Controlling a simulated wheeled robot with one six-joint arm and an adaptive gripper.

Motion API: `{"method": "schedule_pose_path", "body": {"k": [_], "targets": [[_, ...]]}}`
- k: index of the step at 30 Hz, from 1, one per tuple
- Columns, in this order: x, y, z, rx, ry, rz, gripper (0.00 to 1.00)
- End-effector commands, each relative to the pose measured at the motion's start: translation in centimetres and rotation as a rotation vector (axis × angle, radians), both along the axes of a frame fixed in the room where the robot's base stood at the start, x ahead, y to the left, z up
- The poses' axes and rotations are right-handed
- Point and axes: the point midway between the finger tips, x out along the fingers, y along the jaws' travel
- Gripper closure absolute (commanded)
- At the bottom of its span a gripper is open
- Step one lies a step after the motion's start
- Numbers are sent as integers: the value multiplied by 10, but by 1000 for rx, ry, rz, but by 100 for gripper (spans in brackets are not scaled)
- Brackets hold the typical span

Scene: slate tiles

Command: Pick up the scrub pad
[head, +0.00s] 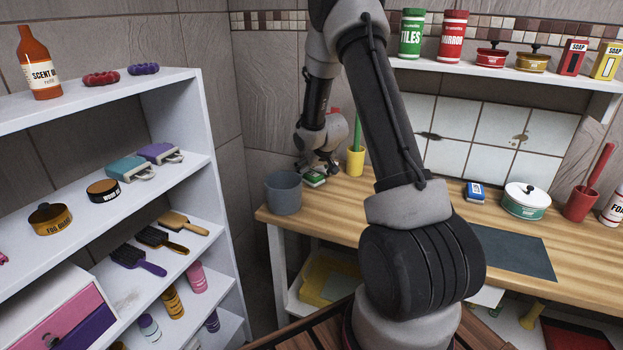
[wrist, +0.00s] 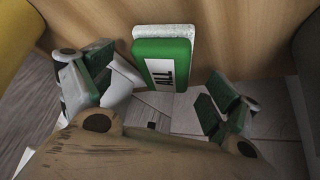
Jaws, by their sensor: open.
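A green and white scrub pad (head: 315,179) lies on the wooden counter near its far left end. In the wrist view the scrub pad (wrist: 162,62) shows its green face, a white label and a white back layer. My gripper (head: 319,166) is just above the pad at the counter. In the wrist view my gripper (wrist: 158,92) is open, with one finger on each side below the pad in the picture. Nothing is between the fingers that I can see as held. Whether a finger touches the pad cannot be told.
A grey cup (head: 283,194) stands close left of the pad. A yellow cup (head: 355,162) with a green stick stands close right. A white shelf (head: 184,125) stands left.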

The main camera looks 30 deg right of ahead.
Motion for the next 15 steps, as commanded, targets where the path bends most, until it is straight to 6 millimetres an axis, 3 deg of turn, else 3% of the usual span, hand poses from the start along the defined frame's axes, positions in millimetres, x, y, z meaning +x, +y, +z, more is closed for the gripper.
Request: {"method": "schedule_pose_path", "body": {"k": [8, 15], "targets": [[2, 0, -3, -1, 0, 1, 12], [2, 0, -3, 0, 1, 1, 56]]}}
